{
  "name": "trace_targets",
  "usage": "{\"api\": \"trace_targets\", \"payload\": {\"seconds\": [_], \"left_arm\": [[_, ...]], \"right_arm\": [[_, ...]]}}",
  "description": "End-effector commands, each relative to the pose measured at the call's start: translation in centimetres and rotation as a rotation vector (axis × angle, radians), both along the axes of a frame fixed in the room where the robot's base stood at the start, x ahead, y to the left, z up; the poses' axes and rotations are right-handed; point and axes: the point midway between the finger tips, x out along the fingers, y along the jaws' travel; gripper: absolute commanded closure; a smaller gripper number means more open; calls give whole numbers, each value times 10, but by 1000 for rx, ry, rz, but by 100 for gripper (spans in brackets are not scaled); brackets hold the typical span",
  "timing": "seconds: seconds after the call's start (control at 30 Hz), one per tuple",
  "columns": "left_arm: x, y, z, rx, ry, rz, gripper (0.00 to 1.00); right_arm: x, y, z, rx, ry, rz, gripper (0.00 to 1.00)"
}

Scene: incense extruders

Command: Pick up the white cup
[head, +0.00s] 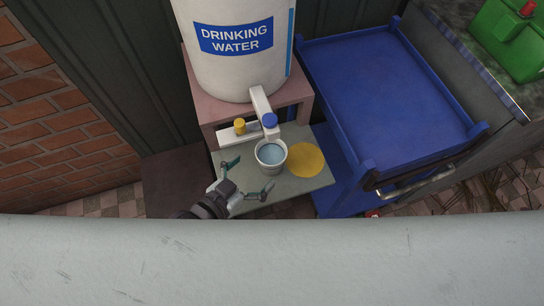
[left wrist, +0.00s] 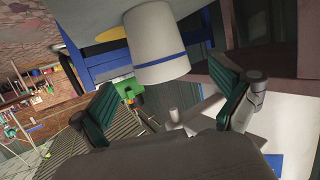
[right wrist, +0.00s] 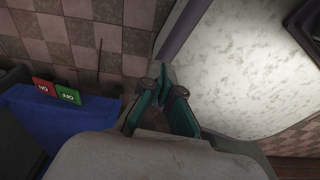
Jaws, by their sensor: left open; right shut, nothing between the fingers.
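The white cup (head: 264,166) stands upright below the tap (head: 262,108) of the water dispenser, with water in it. In the left wrist view the cup (left wrist: 156,40) appears inverted, with a thin blue band. My left gripper (head: 249,177) is open to the cup's lower left in the head view. Its fingers point toward the cup, and nothing is between them. The left wrist view shows the fingers (left wrist: 165,80) spread, with the cup just beyond the tips. My right gripper (right wrist: 160,88) is shut and empty in the right wrist view, away from the cup.
The white tank labelled "Drinking water" (head: 234,70) rests on a pinkish stand (head: 292,90). A yellow disc (head: 307,160) lies right of the cup on the grey-green board (head: 295,186). A blue cart (head: 385,85) stands to the right. A pale bar crosses the foreground.

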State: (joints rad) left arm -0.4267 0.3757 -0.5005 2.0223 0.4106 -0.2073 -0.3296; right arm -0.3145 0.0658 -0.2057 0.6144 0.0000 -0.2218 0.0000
Motion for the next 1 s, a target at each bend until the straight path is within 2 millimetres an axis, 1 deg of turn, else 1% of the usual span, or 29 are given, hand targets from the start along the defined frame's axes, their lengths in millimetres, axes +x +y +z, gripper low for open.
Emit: {"api": "trace_targets", "payload": {"seconds": [0.03, 0.13, 0.27, 0.37, 0.53, 0.67, 0.87, 0.97, 1.0], "left_arm": [[6, -4, -2, -2, 0, 2, 0], [12, -9, -5, 0, 1, 0, 0], [18, -15, -5, -1, 1, -1, 0], [29, -25, -6, -3, 0, 1, 0], [47, -39, -13, -1, 1, 0, 0], [52, -43, -16, 1, 2, -1, 0], [53, -44, -16, 1, 2, -1, 0], [52, -43, -16, 1, 2, -1, 15], [52, -43, -16, 1, 2, -1, 22]], "right_arm": [[0, 0, 0, 0, 1, 1, 100], [3, -3, 0, -3, -4, 2, 100], [14, -10, 2, -11, -19, 1, 100], [21, -13, 5, -15, -30, -1, 100], [22, -14, 6, -17, -31, -3, 100], [21, -14, 7, -17, -30, -3, 100], [17, -14, 6, -16, -25, -3, 100], [15, -14, 6, -17, -21, -3, 100], [14, -14, 6, -16, -20, -1, 100]]}}
